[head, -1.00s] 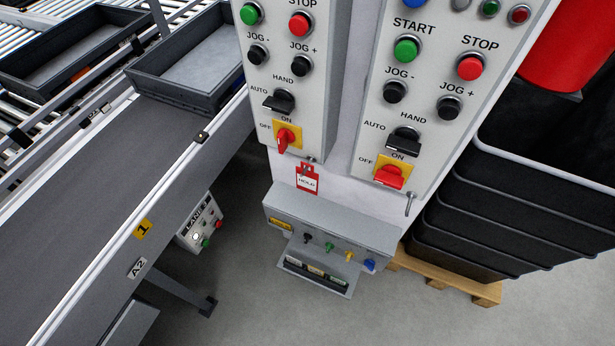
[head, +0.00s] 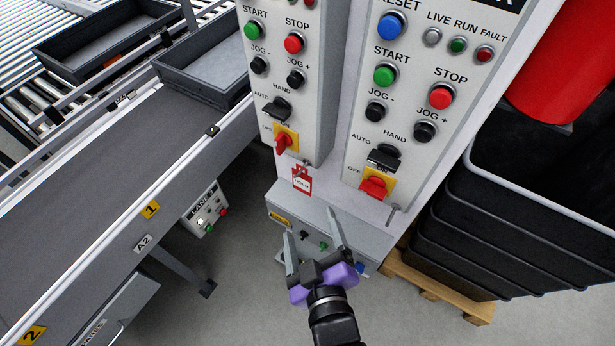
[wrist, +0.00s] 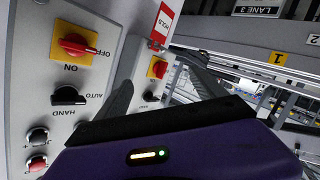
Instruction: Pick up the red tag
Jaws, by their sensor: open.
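The red tag (head: 302,181) has a white panel and hangs on the pale cabinet face, between the two control panels and just above the grey ledge box. It also shows in the wrist view (wrist: 164,22), at the top, reading HOLD. My gripper (head: 308,222) is open and empty, below and slightly right of the tag in the head view, with its fingers pointing up toward the cabinet. In the wrist view its two fingers (wrist: 158,78) stand apart below the tag. No contact with the tag shows.
A left control panel (head: 290,90) and a right control panel (head: 405,110) carry buttons and red rotary switches close to the tag. The grey ledge box (head: 350,240) juts out below. A conveyor (head: 90,190) runs at left; black stacked crates (head: 520,220) stand at right.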

